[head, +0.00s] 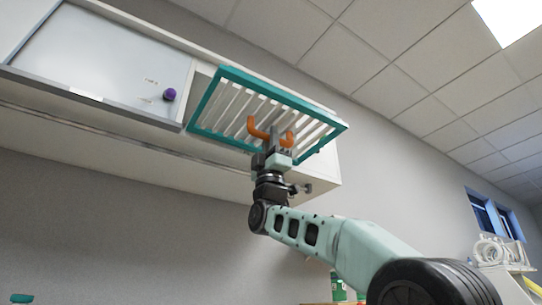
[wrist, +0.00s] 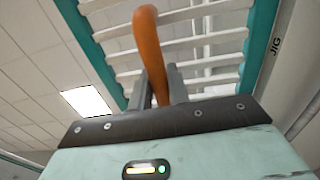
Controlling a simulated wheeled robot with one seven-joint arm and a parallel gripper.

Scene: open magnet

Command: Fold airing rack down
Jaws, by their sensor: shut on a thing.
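The airing rack (head: 221,109) has a teal frame with several white slats. It hangs from the wall cabinet, tilted, with its near edge out from the cabinet front. An orange handle (head: 254,130) is on the rack's near side. My gripper (head: 273,139) reaches up from below and is shut on the orange handle. In the wrist view the handle (wrist: 148,50) runs down between the two grey fingers (wrist: 160,85), with the white slats (wrist: 205,55) and teal frame behind it. The fingers hide part of the handle.
The white wall cabinet (head: 225,178) runs behind and left of the rack. A pale sliding panel (head: 105,60) with a purple knob (head: 169,94) is at the left. Shelf items (head: 498,252) stand at the lower right.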

